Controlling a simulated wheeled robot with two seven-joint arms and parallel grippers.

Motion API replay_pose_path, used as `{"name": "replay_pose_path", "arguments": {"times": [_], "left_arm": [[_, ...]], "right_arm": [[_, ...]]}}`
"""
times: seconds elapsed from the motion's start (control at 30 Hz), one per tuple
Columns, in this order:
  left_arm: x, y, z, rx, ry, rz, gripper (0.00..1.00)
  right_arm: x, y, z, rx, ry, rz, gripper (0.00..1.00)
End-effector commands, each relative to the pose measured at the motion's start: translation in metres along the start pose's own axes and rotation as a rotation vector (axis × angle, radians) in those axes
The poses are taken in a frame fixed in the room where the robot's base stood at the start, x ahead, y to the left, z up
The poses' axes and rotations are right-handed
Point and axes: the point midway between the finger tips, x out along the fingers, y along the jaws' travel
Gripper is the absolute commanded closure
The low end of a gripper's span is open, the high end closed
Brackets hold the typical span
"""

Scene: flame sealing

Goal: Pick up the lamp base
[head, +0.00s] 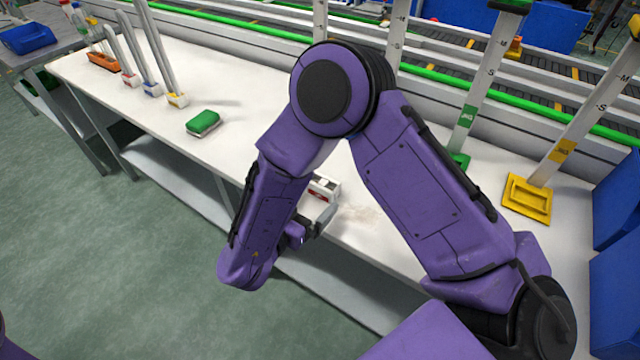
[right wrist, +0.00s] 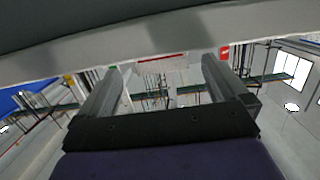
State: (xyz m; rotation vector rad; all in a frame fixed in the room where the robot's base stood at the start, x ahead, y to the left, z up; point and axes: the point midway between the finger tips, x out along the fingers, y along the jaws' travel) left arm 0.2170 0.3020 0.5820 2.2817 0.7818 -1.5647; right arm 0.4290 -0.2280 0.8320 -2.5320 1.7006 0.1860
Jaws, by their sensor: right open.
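My right arm reaches over the white table in the head view, and its gripper (head: 312,226) is low at the table's front edge, partly hidden by the purple forearm. In the right wrist view the gripper (right wrist: 165,85) has its two fingers wide apart with nothing between them. A small white object with a red label (head: 323,186) is on the table just behind the gripper, partly covered by my forearm. I cannot tell for sure whether it is the lamp base. My left gripper is not in view.
A green-and-white sponge-like block (head: 203,122) lies on the white table (head: 235,85). Several tall posts on coloured bases stand at the far left, beside an orange holder (head: 103,62). A yellow-based post (head: 528,198) stands at the right, near blue bins (head: 615,205).

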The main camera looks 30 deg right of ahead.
Motion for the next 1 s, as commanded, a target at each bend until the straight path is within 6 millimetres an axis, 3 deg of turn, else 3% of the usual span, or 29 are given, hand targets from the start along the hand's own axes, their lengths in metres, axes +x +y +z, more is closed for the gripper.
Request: {"name": "replay_pose_path", "arguments": {"times": [0.33, 0.6, 0.63, 0.77, 0.8, 0.87, 1.0], "left_arm": [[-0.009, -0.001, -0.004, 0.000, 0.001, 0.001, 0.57], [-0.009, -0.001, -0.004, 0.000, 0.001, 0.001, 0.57], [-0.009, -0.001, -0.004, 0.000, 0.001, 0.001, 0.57], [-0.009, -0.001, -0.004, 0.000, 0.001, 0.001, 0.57], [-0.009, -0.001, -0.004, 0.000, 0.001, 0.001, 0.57], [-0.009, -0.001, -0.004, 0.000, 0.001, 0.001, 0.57], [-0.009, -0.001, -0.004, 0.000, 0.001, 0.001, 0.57]], "right_arm": [[0.052, 0.000, -0.003, 0.000, -0.001, 0.000, 0.00], [0.058, -0.001, -0.002, -0.001, 0.000, -0.006, 0.00], [0.058, -0.001, -0.002, -0.001, 0.000, -0.006, 0.06], [0.058, -0.001, -0.002, 0.000, 0.000, -0.006, 0.49], [0.058, -0.001, -0.002, 0.000, 0.000, -0.005, 0.54], [0.058, -0.001, -0.002, 0.000, 0.000, -0.005, 0.59], [0.058, -0.001, -0.002, 0.000, 0.001, -0.005, 0.59]]}}
